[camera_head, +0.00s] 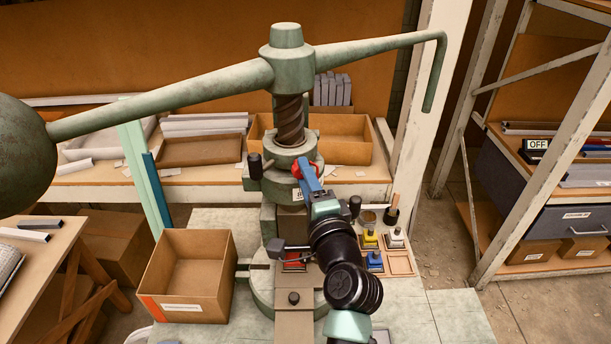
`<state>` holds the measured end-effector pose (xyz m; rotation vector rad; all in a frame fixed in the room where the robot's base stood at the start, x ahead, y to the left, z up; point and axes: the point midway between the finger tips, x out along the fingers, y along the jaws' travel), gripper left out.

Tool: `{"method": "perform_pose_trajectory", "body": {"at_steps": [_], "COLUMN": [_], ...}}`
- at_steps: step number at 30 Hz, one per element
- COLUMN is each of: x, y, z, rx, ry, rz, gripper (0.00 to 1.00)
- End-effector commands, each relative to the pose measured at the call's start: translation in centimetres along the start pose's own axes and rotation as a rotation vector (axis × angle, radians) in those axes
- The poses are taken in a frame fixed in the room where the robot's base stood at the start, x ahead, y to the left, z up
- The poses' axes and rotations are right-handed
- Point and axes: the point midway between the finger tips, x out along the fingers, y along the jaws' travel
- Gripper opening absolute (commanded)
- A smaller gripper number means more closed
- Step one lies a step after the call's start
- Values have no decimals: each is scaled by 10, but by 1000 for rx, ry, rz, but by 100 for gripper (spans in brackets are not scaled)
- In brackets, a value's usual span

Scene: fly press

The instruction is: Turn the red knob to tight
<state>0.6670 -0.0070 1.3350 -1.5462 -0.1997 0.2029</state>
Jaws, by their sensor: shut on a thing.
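The red knob (297,171) is on the front of the green press's collar, below the thick dark screw. My gripper (307,173) reaches up to it from below right and is shut on it. Its blue finger part covers the middle of the knob, so red shows only at the sides. A small pale label (297,194) sits just under the knob, partly hidden by my gripper. I cannot read it or tell how far the knob is turned.
The press's long arm (380,48) crosses above, with a heavy ball (22,155) at left. Black handles (254,165) flank the collar. An open cardboard box (190,310) stands left. A shelf rack (487,190) is farther right.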

Motion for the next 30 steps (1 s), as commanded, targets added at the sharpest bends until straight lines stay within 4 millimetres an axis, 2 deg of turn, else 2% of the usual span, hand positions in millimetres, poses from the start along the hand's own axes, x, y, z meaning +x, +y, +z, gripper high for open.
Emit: {"method": "perform_pose_trajectory", "body": {"at_steps": [6, 7, 11, 12, 23, 26, 30], "x": [0, 0, 0, 0, -4, -13, -35], "y": [1, 1, 1, 1, 1, 2, 4], "z": [0, 0, 0, 0, 0, -1, -1], "rx": [2, 2, 1, 1, -1, 0, -2], "ry": [0, 0, 0, 0, 0, 1, 3], "rz": [1, 1, 1, 1, -1, -1, 0], "gripper": [0, 42, 66, 68, 68, 68, 68]}}
